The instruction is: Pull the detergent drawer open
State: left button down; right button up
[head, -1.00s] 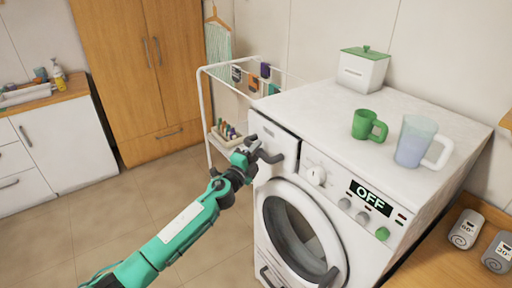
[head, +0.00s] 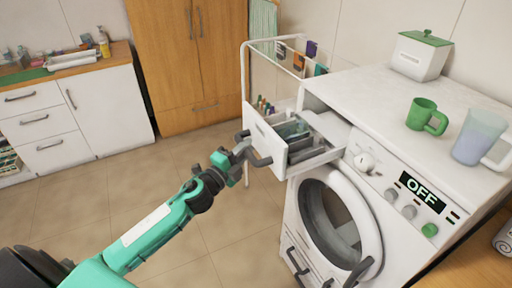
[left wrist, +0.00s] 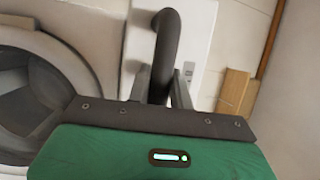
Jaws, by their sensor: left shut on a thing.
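The detergent drawer (head: 270,143) of the white washing machine (head: 345,185) stands pulled out in the head view, and its compartments show from above. Its dark curved handle is on the drawer front. My left gripper (head: 246,152) is at the drawer front, shut on the handle. In the left wrist view the dark handle (left wrist: 166,50) passes between the two fingers (left wrist: 160,88) of this gripper. My right gripper is not in view.
A green mug (head: 421,113), a clear jug (head: 476,138) and a white box with a green lid (head: 420,55) stand on the machine. A white cart (head: 246,75) is behind the drawer. The floor at left is free.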

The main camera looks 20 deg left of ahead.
pick_arm(q)
jog(key=shift+s+a, duration=0.15)
jog(key=shift+s, duration=0.1)
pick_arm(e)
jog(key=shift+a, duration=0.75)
pick_arm(q)
jog(key=c, duration=1.3)
grip_release()
jog(key=shift+o, duration=0.2)
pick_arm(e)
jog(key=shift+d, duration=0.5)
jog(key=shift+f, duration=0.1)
pick_arm(q)
jog(key=b+v, duration=0.5)
jog(key=v, duration=0.8)
jog(key=shift+s, duration=0.35)
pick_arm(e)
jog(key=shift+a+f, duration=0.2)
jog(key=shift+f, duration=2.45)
